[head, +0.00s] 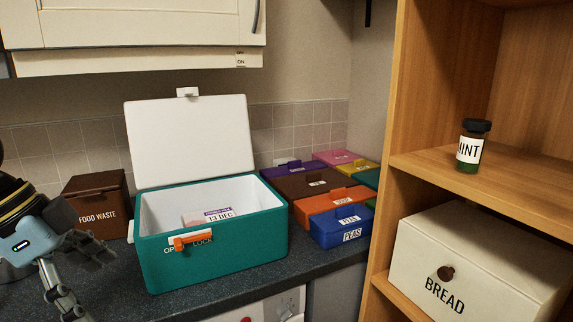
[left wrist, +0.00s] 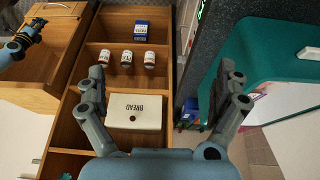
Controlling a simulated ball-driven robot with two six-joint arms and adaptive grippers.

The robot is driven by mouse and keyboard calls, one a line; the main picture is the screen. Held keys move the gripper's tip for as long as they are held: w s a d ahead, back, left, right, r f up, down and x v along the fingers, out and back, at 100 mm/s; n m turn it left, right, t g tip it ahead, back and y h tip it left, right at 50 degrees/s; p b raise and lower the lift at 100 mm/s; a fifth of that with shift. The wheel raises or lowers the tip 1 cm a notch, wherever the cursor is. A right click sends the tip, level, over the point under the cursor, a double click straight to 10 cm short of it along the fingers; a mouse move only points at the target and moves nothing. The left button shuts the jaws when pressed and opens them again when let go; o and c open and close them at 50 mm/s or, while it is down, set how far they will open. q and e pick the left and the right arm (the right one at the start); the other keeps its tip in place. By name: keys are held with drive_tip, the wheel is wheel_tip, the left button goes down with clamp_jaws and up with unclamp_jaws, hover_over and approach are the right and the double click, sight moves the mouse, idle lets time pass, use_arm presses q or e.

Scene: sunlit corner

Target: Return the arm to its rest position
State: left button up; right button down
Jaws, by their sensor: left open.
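My left gripper (head: 92,276) is open at the lower left of the head view, in front of the brown food waste box and left of the teal box. Nothing shows between its fingers. In the left wrist view the two fingers of the left gripper (left wrist: 162,76) are spread wide and empty, with the shelf unit beyond them. A blue part with black and yellow rings, which looks like part of my right arm, shows at the top left of that view.
The teal box (head: 215,262) stands open on the dark counter (head: 112,291), near my left gripper. The food waste box (head: 97,205) is behind it. Several coloured boxes fill the corner. The wooden shelf (head: 430,165) holds a mint jar (head: 469,155) and bread box (head: 470,262).

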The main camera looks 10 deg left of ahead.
use_arm(q)
drive_tip(key=s+f+n+g+b, duration=0.1)
drive_tip(key=s+f+n+b, duration=0.25)
drive_tip(key=f, duration=1.05)
drive_tip(key=s+a+f+n+g+b, duration=0.1)
drive_tip(key=s+f+n+b, duration=0.2)
drive_tip(key=f, duration=1.2)
drive_tip(key=s+f+n+g+b, duration=0.1)
drive_tip(key=s+f+n+b, duration=0.3)
drive_tip(key=f, duration=1)
drive_tip(key=s+f+t+y+b, duration=0.1)
drive_tip(key=s+f+y+b, duration=0.2)
drive_tip(key=s+f, duration=1.9)
drive_tip(key=shift+s+n+t+y, duration=0.4)
drive_tip(key=shift+s+y, duration=0.5)
drive_tip(key=shift+s, duration=0.65)
use_arm(e)
wheel_tip(320, 180, down, 14)
drive_tip(key=shift+f, duration=0.2)
drive_tip(key=shift+d, duration=0.1)
